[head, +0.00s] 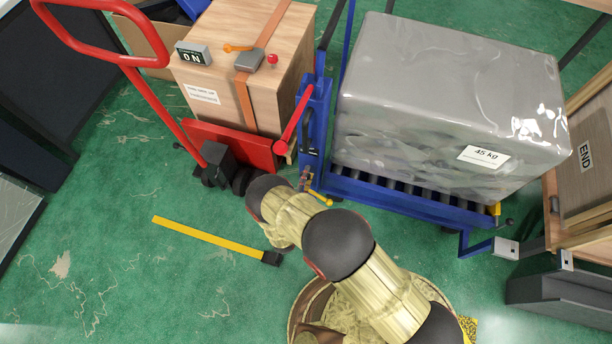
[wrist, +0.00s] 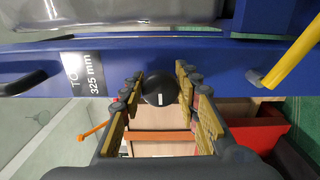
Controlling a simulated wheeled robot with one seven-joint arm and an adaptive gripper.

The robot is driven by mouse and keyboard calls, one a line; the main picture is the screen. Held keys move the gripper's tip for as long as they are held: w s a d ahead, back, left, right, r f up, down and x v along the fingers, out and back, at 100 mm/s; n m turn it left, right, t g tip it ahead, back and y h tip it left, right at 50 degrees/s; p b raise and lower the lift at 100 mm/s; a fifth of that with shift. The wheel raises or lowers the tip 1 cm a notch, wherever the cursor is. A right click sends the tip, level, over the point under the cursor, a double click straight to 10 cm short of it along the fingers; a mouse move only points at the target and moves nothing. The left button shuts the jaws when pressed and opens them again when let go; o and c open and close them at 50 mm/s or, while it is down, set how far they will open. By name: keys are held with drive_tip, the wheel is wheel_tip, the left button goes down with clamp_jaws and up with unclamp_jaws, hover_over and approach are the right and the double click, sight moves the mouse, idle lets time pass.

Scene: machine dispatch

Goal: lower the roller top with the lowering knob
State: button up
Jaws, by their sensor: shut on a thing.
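The roller top (head: 400,192) is a blue frame with dark rollers, and it bears a large grey wrapped load (head: 440,95) marked 45 kg. In the wrist view its blue side (wrist: 215,62) carries a label (wrist: 85,75) reading 325 mm. The lowering knob (wrist: 158,90), round and black with a white mark, sits on that side. My gripper (wrist: 162,88) has a finger on each side of the knob and is shut on it. In the head view my arm hides most of the gripper and the knob.
A red pallet truck (head: 150,95) with a wooden crate (head: 240,70) stands at left of the blue frame. A yellow handle (wrist: 295,55) is right of the knob. A yellow strip (head: 205,233) lies on the green floor. A board marked END (head: 585,155) stands at right.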

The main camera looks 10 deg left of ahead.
drive_tip(key=shift+m, duration=0.4)
drive_tip(key=o, duration=1.1)
drive_tip(key=shift+c, duration=0.2)
drive_tip(key=shift+o, duration=0.5)
drive_tip(key=s, duration=1.2)
drive_tip(key=shift+a, duration=0.45)
